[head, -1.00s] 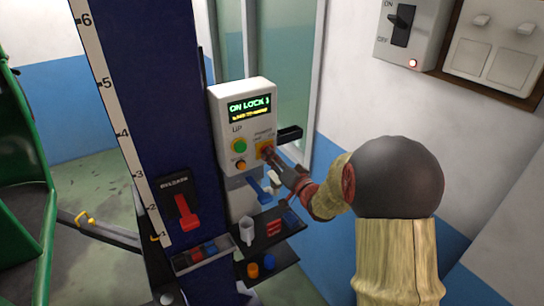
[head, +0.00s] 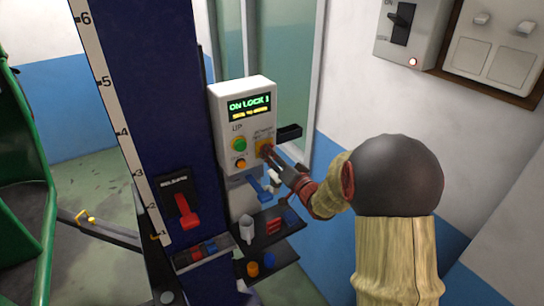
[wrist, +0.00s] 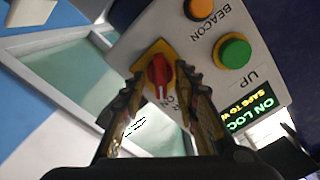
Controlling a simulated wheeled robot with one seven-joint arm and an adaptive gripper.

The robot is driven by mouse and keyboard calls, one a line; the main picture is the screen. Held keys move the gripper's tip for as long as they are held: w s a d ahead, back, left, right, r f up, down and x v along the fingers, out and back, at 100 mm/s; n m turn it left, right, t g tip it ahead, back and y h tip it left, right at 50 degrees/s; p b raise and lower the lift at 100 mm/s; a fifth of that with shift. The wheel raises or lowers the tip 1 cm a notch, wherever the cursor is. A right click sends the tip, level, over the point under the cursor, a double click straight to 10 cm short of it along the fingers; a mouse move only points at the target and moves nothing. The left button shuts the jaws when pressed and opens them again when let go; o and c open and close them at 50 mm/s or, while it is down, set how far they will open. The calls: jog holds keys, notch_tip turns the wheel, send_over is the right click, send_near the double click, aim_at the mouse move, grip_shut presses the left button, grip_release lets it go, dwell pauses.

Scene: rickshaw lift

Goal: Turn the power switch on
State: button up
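The power switch is a red rotary knob (wrist: 159,74) on a yellow plate, with a pale mark pointing toward the bottom of the wrist view. In the wrist view my gripper (wrist: 160,75) is open, with one finger on each side of the knob. Small gaps seem to show between fingertips and knob; I cannot tell whether either touches. Part of the label by the knob is covered by the fingers.
A green UP button (wrist: 232,50) and an orange BEACON button (wrist: 199,8) are beside the knob. The lit display (head: 250,106) reads "ON LOCK 1". A black bar (head: 289,132) juts right of the box. A shelf (head: 285,240) with small items is below.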

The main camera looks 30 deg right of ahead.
jog(key=shift+s, duration=0.1)
jog(key=s, duration=1.1)
jog(key=shift+s+d, duration=0.2)
jog(key=shift+s, duration=0.2)
